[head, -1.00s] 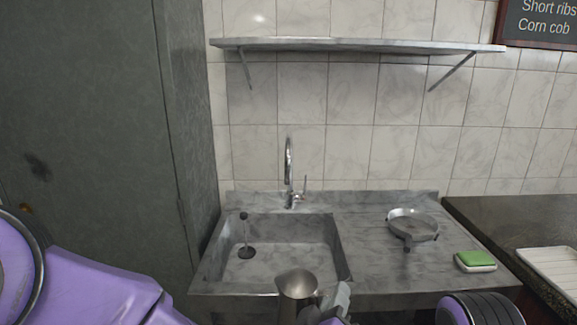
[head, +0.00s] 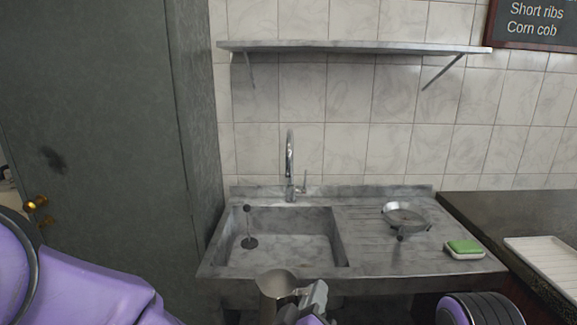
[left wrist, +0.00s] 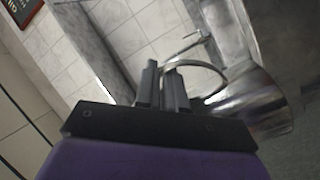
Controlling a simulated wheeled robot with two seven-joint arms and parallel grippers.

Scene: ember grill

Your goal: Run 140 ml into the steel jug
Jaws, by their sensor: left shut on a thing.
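The steel jug (head: 276,288) is at the bottom middle of the head view, in front of the sink's front edge. My left gripper (head: 316,297) is at its right side, shut on the jug's handle. In the left wrist view the two fingers (left wrist: 163,88) close on the looped handle, and the jug body (left wrist: 250,105) is at the right. What the jug holds inside cannot be told. The tap (head: 290,165) stands at the back of the sink with a lever at its right. No water shows from its spout. My right gripper is not in view.
The sink basin (head: 338,240) holds a dark plug on a stalk (head: 249,242). A steel pan (head: 405,216) and a green sponge (head: 464,247) lie on the drainboard at the right. A shelf (head: 350,47) hangs above.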

